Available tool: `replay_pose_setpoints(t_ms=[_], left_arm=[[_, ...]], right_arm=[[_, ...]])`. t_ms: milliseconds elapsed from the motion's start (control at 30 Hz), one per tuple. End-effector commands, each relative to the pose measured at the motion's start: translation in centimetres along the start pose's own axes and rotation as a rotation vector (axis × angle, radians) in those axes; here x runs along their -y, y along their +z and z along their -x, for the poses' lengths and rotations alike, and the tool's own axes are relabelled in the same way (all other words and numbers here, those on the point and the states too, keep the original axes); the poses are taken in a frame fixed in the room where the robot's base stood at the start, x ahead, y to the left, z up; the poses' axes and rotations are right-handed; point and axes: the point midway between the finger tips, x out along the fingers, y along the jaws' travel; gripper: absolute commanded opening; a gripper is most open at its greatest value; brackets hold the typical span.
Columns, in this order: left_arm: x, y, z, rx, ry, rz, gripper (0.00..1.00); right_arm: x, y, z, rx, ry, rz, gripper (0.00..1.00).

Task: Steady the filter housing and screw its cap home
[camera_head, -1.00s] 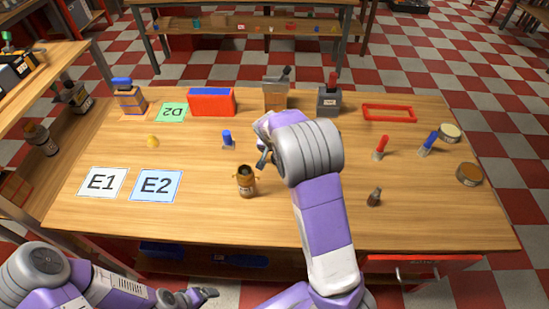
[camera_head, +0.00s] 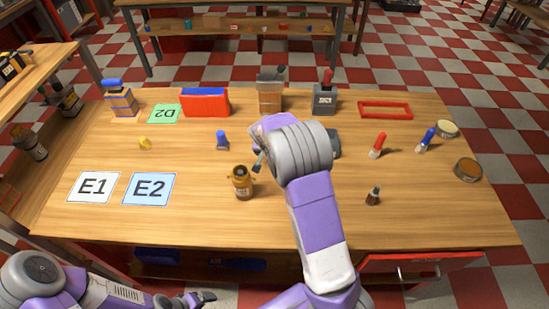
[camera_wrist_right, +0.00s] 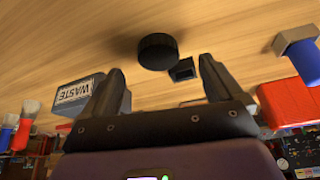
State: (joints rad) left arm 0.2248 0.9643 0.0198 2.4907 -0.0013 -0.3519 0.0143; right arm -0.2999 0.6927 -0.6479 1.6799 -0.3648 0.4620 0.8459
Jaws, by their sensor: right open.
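A brown jar-like body (camera_head: 241,183), which looks like the filter housing, stands upright on the table, just left of and nearer than my right gripper. My right gripper (camera_head: 259,160) is low over the middle of the table. In the wrist view its two fingers (camera_wrist_right: 161,68) are apart with nothing between them. A round black piece (camera_wrist_right: 157,51), perhaps the cap, lies on the wood just beyond the fingertips; my arm hides it in the head view. My left gripper (camera_head: 203,298) is low at the front, off the table, apart from everything; its jaws are too small to read.
A small dark block (camera_wrist_right: 182,70) lies beside the black piece. A grey WASTE box (camera_wrist_right: 78,93) is near one finger. A blue-topped piece (camera_head: 222,141), red box (camera_head: 205,103), small dark bottle (camera_head: 373,196) and red-handled piece (camera_head: 377,146) stand around.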

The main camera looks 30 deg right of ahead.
Motion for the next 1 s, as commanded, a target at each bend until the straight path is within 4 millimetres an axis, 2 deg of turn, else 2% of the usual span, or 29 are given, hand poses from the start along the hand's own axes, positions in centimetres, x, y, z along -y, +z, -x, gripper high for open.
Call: replay_pose_setpoints(t_ms=[133,300,433,833,867,1000], left_arm=[[0.1,0.0,-0.2,0.000,0.000,0.000,0.89],[0.4,0.0,-1.0,0.000,0.000,0.000,0.89],[0.5,-0.1,-1.3,0.000,0.000,0.000,0.89],[0.5,-0.1,-1.3,0.000,0.000,0.000,0.89],[0.5,-0.1,-1.3,0.000,0.000,0.000,0.89],[0.5,-0.1,-1.3,0.000,0.000,0.000,0.89]], right_arm=[[-0.1,-0.1,-0.7,0.000,0.001,-0.001,0.94],[-0.5,-0.7,-3.4,0.002,0.003,-0.003,0.94],[-0.4,-0.7,-4.9,0.001,0.002,-0.001,0.94],[-0.3,-0.8,-5.2,0.000,0.000,0.000,0.94],[-0.3,-0.8,-5.2,0.000,0.000,0.000,0.92],[-0.3,-0.8,-5.2,0.000,0.000,0.000,0.70]])
